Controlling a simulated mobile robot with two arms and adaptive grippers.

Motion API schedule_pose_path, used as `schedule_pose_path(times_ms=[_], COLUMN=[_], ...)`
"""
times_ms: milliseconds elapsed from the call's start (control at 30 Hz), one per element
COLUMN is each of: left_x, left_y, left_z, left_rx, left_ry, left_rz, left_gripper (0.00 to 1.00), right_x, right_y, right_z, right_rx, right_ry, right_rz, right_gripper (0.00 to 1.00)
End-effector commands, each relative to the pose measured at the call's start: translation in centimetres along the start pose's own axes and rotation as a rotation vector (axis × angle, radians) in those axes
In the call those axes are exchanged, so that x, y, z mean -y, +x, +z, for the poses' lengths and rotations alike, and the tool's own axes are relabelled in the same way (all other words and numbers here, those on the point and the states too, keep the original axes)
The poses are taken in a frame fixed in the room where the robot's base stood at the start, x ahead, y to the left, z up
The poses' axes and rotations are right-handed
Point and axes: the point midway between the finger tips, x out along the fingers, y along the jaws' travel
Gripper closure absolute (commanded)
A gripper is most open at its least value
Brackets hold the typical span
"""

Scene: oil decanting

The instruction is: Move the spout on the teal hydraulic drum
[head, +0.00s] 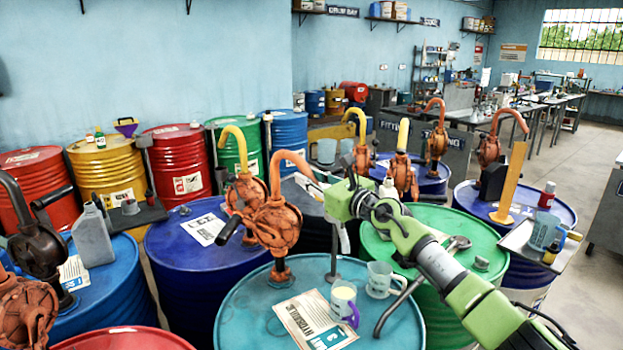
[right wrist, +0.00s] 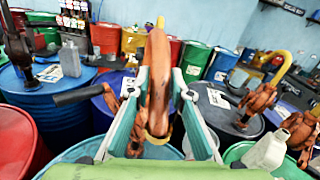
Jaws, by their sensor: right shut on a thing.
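The teal hydraulic drum (head: 255,312) stands at the front centre, with a paper label (head: 315,320) on its lid. A rust-orange hand pump (head: 275,225) stands on it, with a curved orange spout (head: 286,156) arching up and down to the right. My right gripper (head: 318,186) is at the spout's outlet end. In the right wrist view the orange spout (right wrist: 157,85) lies between the two fingers, and the right gripper (right wrist: 160,95) is shut on it. The pump's dark handle (head: 229,229) points down left. My left gripper is not in view.
A green drum (head: 455,300) is close on the right, a blue-purple drum (head: 180,255) on the left. Other pumps, including a yellow-spouted one (head: 240,165), stand close behind.

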Motion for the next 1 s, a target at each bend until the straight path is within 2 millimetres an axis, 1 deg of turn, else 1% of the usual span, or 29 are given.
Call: schedule_pose_path(times_ms=[67,100,133,167,400,467,667,867,1000], left_x=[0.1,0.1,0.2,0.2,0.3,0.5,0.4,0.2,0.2], left_y=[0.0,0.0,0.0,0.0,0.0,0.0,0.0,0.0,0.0], left_z=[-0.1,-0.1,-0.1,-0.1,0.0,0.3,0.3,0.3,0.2], left_rx=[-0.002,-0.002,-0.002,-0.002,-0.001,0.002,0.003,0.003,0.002], left_ry=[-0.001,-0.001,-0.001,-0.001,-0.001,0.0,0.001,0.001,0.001], left_rz=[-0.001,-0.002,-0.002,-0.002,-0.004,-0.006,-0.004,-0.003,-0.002], left_gripper=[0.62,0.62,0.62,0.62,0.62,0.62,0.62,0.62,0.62], right_x=[-0.1,-0.1,-0.1,-0.1,0.1,0.1,0.3,0.2,0.2], right_y=[0.0,0.0,0.0,0.0,0.0,0.0,-0.8,-3.1,-5.1], right_z=[0.1,0.1,0.1,0.1,0.1,0.1,0.1,0.0,-0.1], right_rx=[0.002,0.002,0.002,0.002,0.001,0.001,0.0,-0.001,0.0], right_ry=[0.002,0.002,0.002,0.002,0.001,0.0,-0.005,-0.007,-0.005], right_rz=[0.001,0.001,0.001,0.001,-0.001,-0.001,-0.004,-0.001,-0.001], right_gripper=[1.0,0.72,0.65,0.63,0.63,0.63,0.63,0.63,0.63])
